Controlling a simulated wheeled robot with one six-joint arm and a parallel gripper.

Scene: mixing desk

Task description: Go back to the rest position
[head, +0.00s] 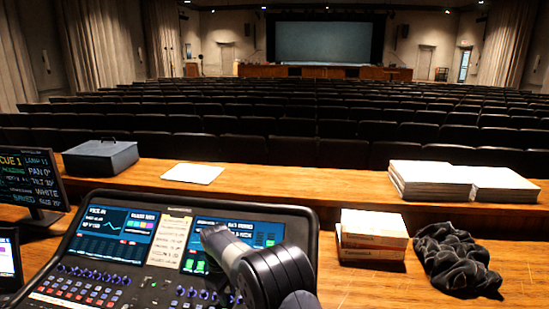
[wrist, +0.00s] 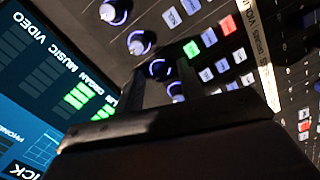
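The mixing desk (head: 150,240) fills the lower left of the head view, with lit screens, knobs and coloured buttons. My arm reaches over its right part in the head view, and its links hide some of the panel there; I cannot make out the fingers. In the wrist view my gripper (wrist: 160,82) is over the desk, its two dark fingers apart. A blue-ringed knob (wrist: 159,69) shows by the fingertips, and another is partly seen between the fingers. I see nothing held, and cannot tell whether the fingers touch a knob.
A cue monitor (head: 28,178) stands at the left. Behind the desk are a grey case (head: 100,157) and a flat white sheet (head: 192,173). To the right are small boxes (head: 372,235), a crumpled black cloth (head: 455,260) and paper stacks (head: 460,181). Rows of seats lie beyond.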

